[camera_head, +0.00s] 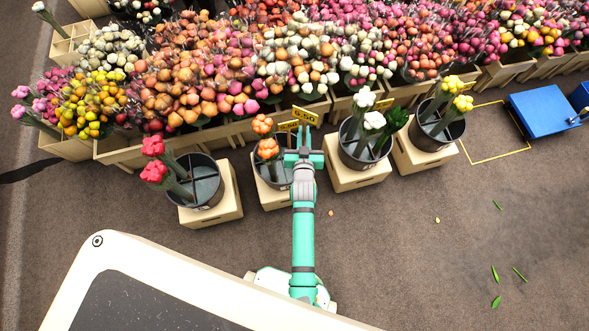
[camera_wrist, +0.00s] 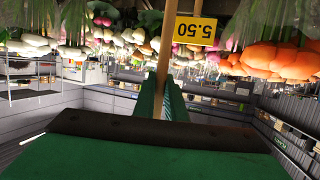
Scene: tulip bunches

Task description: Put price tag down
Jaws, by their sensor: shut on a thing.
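My gripper (camera_head: 304,148) is shut on the thin wooden stick of a price tag (camera_head: 306,115). The tag is a small yellow card. In the wrist view the card (camera_wrist: 195,31) shows 5.50 upside down, on its stick beyond my green fingers (camera_wrist: 165,98). In the head view my gripper is at the right side of the black bucket (camera_head: 268,172) with orange tulips, partly covering it. The bucket with white tulips (camera_head: 356,158) is to its right. I cannot tell whether the tag touches anything.
Black buckets with red tulips (camera_head: 204,178) and yellow tulips (camera_head: 447,128) stand on wooden crates at either end of the row. Full flower crates (camera_head: 120,150) line the back. Other yellow tags (camera_head: 288,126) are there. A blue platform (camera_head: 545,115) is at right. The floor in front is mostly clear.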

